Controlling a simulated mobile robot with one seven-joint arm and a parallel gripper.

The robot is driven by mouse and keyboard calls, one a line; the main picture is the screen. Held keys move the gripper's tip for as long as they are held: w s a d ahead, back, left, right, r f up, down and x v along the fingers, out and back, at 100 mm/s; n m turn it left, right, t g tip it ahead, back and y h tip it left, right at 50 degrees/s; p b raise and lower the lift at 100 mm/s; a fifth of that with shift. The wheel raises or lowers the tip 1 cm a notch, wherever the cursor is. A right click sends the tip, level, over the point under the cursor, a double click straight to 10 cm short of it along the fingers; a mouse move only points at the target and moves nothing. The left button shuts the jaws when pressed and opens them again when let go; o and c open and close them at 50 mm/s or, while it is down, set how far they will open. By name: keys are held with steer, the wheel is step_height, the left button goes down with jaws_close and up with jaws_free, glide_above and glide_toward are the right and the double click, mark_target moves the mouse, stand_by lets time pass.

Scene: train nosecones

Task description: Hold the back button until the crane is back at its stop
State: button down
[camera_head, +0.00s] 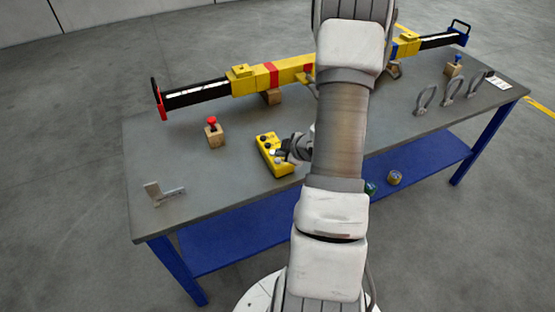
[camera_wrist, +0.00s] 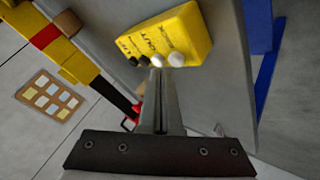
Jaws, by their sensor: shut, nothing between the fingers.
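The yellow button box (camera_head: 266,142) lies on the grey table, left of my arm. In the wrist view the box (camera_wrist: 189,30) shows dark lettering and a row of black and white knob-like buttons. My gripper (camera_head: 284,152) is shut and empty, with its tips at the box. In the wrist view the closed fingertips (camera_wrist: 160,72) reach the row beside a white button (camera_wrist: 176,60), overlapping another pale one. My arm hides part of the table; I cannot make out the crane.
A long yellow beam (camera_head: 245,86) with black ends lies along the table's back. A red button on a wooden block (camera_head: 214,134) and a metal bracket (camera_head: 164,193) stand to the left. Several grey shackles (camera_head: 425,98) stand at right. A blue shelf (camera_head: 225,240) runs below.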

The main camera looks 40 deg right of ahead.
stand_by(0.8)
steer(key=shift+f+b, duration=0.45)
steer(key=shift+f+b, duration=0.4)
steer(key=shift+f, duration=0.05)
stand_by(1.6)
steer(key=shift+r, duration=0.1)
stand_by(1.7)
steer(key=shift+r+p, duration=0.7)
steer(key=shift+r, duration=0.1)
steer(key=shift+r+p, duration=2.1)
steer(key=shift+r, duration=0.4)
